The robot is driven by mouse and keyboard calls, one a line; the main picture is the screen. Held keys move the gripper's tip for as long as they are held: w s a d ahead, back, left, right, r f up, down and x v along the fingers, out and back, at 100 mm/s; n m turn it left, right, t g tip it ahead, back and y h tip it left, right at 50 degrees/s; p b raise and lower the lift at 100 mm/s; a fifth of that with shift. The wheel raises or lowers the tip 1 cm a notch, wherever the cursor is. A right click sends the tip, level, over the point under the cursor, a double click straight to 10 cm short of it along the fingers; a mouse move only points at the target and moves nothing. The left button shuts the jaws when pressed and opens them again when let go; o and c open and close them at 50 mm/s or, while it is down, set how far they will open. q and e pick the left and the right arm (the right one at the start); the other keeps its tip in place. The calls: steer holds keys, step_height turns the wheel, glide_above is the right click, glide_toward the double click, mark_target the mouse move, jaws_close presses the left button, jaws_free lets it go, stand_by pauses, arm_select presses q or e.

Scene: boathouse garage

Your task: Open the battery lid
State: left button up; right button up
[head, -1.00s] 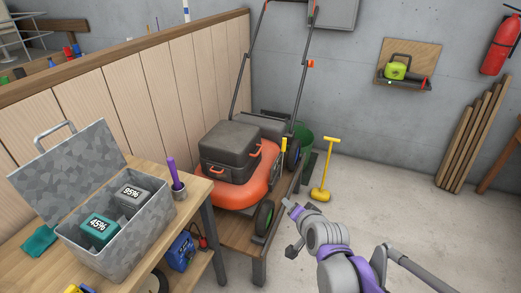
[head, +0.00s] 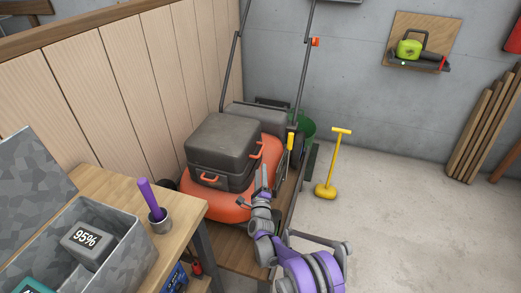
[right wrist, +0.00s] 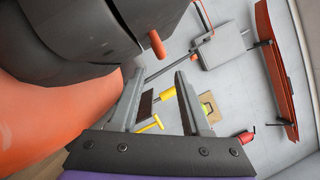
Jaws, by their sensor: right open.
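The orange lawn mower (head: 240,207) stands on a wooden platform, with a dark grey battery box on top. The box's lid (head: 221,140) looks shut. One orange handle (head: 257,151) is on its right side, and another orange handle (head: 208,178) is low on its front. My right gripper (head: 264,178) is open and empty, just right of the box and a little below the right-side handle. In the right wrist view, the open fingers (right wrist: 160,76) are near the dark box (right wrist: 70,35), with an orange handle (right wrist: 157,43) beyond them. My left gripper is out of view.
A yellow T-handled tool (head: 333,165) stands on the open floor at right.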

mark_target(261, 150)
steer(key=b+x, duration=0.1)
steer(key=x, duration=0.9)
steer(key=shift+w+r, duration=0.1)
steer(key=shift+w, duration=0.15)
jaws_close()
stand_by(1.2)
